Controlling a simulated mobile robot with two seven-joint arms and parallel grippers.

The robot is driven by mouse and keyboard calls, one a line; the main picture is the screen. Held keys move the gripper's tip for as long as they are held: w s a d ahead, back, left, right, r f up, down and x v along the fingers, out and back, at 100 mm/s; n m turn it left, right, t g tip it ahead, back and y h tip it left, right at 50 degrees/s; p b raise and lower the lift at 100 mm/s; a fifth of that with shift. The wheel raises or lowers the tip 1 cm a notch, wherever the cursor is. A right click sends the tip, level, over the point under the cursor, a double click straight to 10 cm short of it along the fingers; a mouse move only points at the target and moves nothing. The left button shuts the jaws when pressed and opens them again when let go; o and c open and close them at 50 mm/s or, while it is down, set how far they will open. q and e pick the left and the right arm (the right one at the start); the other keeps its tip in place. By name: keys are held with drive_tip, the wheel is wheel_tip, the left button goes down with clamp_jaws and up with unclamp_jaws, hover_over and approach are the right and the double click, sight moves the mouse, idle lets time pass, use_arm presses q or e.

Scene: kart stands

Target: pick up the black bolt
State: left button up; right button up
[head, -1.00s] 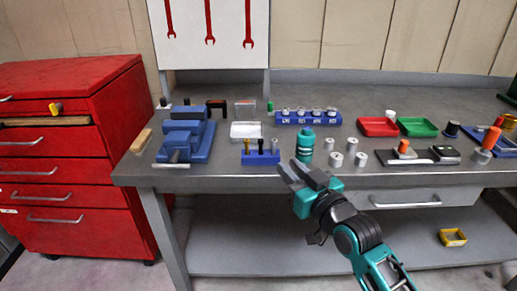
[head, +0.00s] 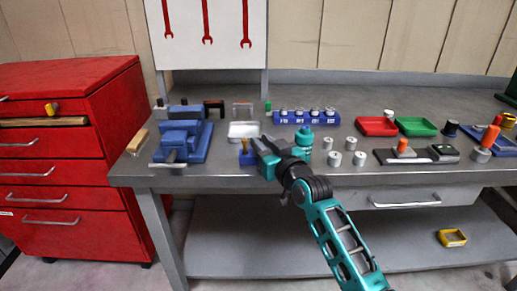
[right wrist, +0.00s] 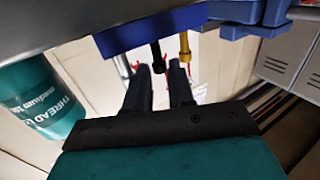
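The black bolt (right wrist: 157,57) stands in a small blue rack (right wrist: 140,30), which shows upside down in the right wrist view. A brass bolt (right wrist: 184,45) is beside it in the same rack. My right gripper (right wrist: 159,80) is open, with its two fingertips close to the black bolt's end and a gap between them; I cannot tell if they touch it. In the head view my right gripper (head: 262,146) covers the black bolt and much of the blue rack (head: 243,160). The brass bolt (head: 245,146) shows left of the gripper. My left gripper is not in view.
A teal bottle (head: 305,142) stands just right of my right gripper. Several grey cylinders (head: 335,158) stand further right. A blue vise (head: 184,140) is on the left, and a white tray (head: 245,130) lies behind the rack. The bench's front edge (head: 230,181) is close.

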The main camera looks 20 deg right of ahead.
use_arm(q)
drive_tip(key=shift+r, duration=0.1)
use_arm(e)
drive_tip(key=shift+c, duration=0.4)
clamp_jaws()
